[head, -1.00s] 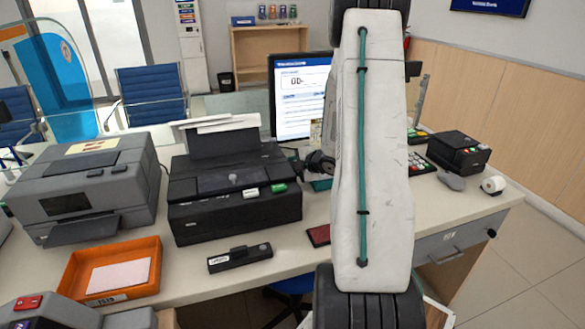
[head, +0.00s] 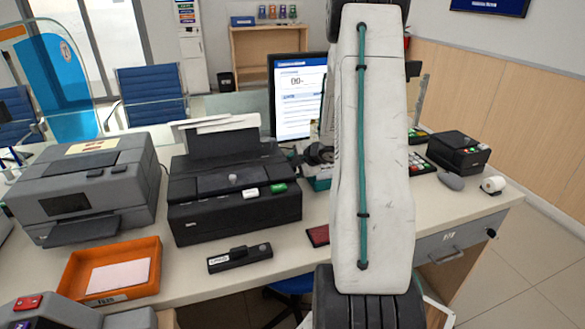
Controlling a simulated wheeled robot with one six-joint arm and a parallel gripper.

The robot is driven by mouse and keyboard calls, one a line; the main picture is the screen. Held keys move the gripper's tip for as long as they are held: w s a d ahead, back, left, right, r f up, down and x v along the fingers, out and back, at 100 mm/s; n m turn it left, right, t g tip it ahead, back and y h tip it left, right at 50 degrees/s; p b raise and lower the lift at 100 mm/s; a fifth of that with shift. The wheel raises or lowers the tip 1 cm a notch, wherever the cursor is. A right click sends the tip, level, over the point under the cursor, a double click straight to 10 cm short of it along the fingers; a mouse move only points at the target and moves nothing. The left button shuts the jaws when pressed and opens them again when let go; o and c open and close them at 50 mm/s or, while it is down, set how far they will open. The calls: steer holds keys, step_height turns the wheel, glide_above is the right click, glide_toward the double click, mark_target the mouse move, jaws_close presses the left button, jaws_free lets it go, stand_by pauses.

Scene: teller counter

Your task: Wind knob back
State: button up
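A small light-grey knob (head: 233,179) stands on the front top of the black printer (head: 235,205), left of my arm. It is too small to tell how far it is turned. My white arm link with a teal cable fills the middle right of the head view and hides much of the counter behind it. A dark part that appears to be my gripper (head: 318,153) shows at the link's left edge, in front of the monitor's lower right. It is to the right of the printer and apart from the knob. Its fingers cannot be made out.
A grey printer (head: 85,190) stands at left, with an orange tray (head: 112,270) holding paper before it. A black stapler-like device (head: 240,258) lies at the counter's front. The monitor (head: 298,95) stands behind. A card terminal (head: 458,150) and paper roll (head: 493,185) are at right.

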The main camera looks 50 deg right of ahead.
steer(key=v, duration=0.7)
steer(key=shift+s+r, duration=0.25)
steer(key=shift+r, duration=0.05)
stand_by(0.5)
steer(key=w+a+r+m+g+h, duration=0.1)
steer(key=a+r+m+h, duration=0.25)
steer(key=r, duration=0.35)
steer(key=w+a+r+m+g+h, duration=0.1)
steer(key=a+r+m+h, duration=0.2)
steer(key=r, duration=0.4)
steer(key=s+a+r+m+g+y, duration=0.1)
steer(key=s+a+m+g+y, duration=0.1)
steer(key=s+a, duration=0.5)
steer(key=s+a+r+m+g+y, duration=0.1)
steer(key=s+a+m+g+y, duration=0.1)
steer(key=s+a, duration=0.6)
steer(key=s+a+r+m+g+y, duration=0.2)
steer(key=s+a, duration=0.6)
steer(key=a, duration=0.9)
steer(key=shift+a+m+y, duration=0.2)
steer(key=shift+m+y, duration=0.15)
steer(key=shift+m, duration=0.4)
